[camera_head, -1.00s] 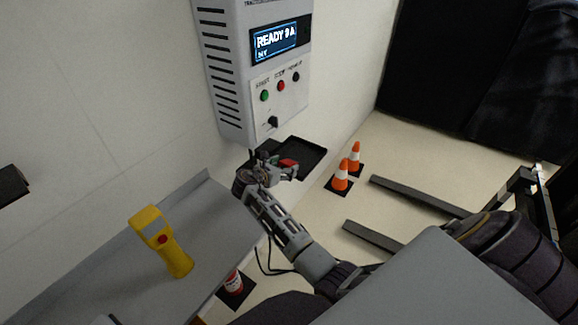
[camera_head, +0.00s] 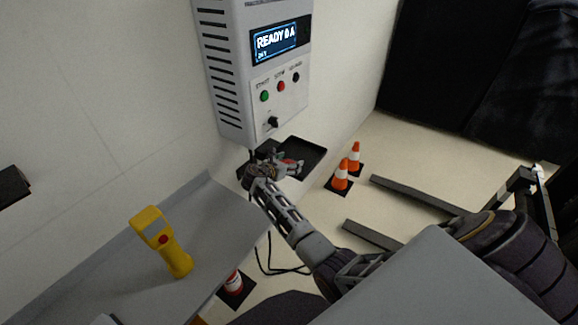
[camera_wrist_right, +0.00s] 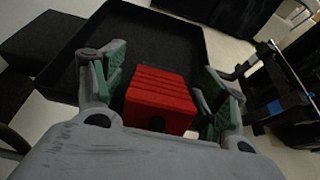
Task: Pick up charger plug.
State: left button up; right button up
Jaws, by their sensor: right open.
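The charger plug (camera_wrist_right: 160,95) is a red ribbed block in the right wrist view, lying between the two green-padded fingers of my right gripper (camera_wrist_right: 163,100). Small gaps show beside it, and the fingers are open around it. In the head view, my right gripper (camera_head: 287,166) is over the black tray below the wall charger, and a bit of the red plug (camera_head: 291,162) shows there, mostly hidden by the gripper. My left gripper is not in view.
The black tray (camera_head: 313,154) has a raised rim around the plug. The wall charger (camera_head: 236,88) hangs just above. A grey shelf (camera_head: 222,205) holds a yellow handheld device (camera_head: 165,242). Orange cones (camera_head: 341,176) stand on the floor to the right.

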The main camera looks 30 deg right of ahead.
aim_at(290, 162)
jog(key=c, duration=1.3)
jog(key=shift+r, duration=0.15)
jog(key=shift+s+d+r, duration=0.1)
jog(key=shift+s+r, duration=0.1)
jog(key=shift+r, duration=0.2)
notch_tip(290, 162, up, 6)
jog(key=shift+f, duration=0.15)
jog(key=shift+s+d, duration=0.1)
jog(key=shift+s, duration=0.05)
jog(key=s+d, duration=0.3)
jog(key=s, duration=0.6)
jog(key=s+d, duration=0.4)
jog(key=s, duration=0.4)
jog(key=shift+s+d+b, duration=0.15)
jog(key=shift+s+b, duration=0.25)
jog(key=shift+b, duration=0.05)
